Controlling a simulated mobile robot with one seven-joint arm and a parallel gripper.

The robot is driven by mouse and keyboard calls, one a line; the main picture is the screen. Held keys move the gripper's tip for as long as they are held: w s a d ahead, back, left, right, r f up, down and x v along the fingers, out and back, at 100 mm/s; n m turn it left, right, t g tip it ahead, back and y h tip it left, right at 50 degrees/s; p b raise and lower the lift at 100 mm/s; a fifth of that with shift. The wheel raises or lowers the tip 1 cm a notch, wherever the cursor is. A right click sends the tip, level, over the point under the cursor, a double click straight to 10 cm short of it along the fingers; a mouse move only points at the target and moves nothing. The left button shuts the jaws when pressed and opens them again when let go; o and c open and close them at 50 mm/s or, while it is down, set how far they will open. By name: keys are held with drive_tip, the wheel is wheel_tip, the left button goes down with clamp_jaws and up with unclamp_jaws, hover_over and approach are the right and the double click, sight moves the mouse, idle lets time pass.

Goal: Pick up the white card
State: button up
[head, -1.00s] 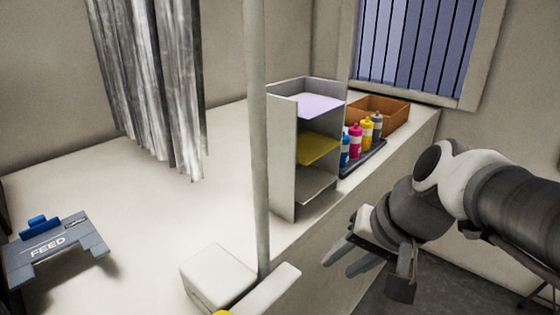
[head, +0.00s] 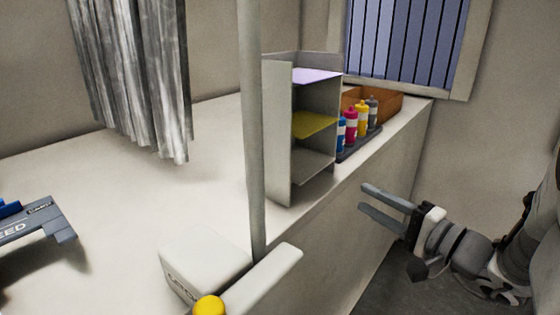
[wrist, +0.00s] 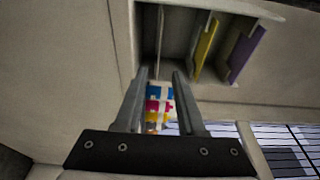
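A grey shelf rack (head: 277,135) with three levels stands on the white counter. A pale sheet, apparently the white card (head: 310,163), lies on its lowest level; I cannot clearly separate it from the shelf floor. A yellow card (head: 314,124) lies on the middle level and a lilac card (head: 316,76) on top. In the wrist view the rack appears sideways, with the pale piece (wrist: 160,38) left of the yellow card (wrist: 205,48) and lilac card (wrist: 246,52). My gripper (head: 362,198) is open and empty, right of the rack, beside the counter's front face.
Several coloured bottles (head: 351,128) stand in a dark tray right of the rack, before a brown box (head: 385,103). A pole (head: 251,130) rises left of the rack. A white device with a yellow knob (head: 208,306) is in front.

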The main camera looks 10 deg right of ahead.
sight(310, 167)
drive_tip(key=b+x, duration=0.1)
drive_tip(key=x, duration=1.6)
drive_tip(key=shift+w, duration=0.1)
drive_tip(key=shift+c, duration=0.3)
clamp_jaws()
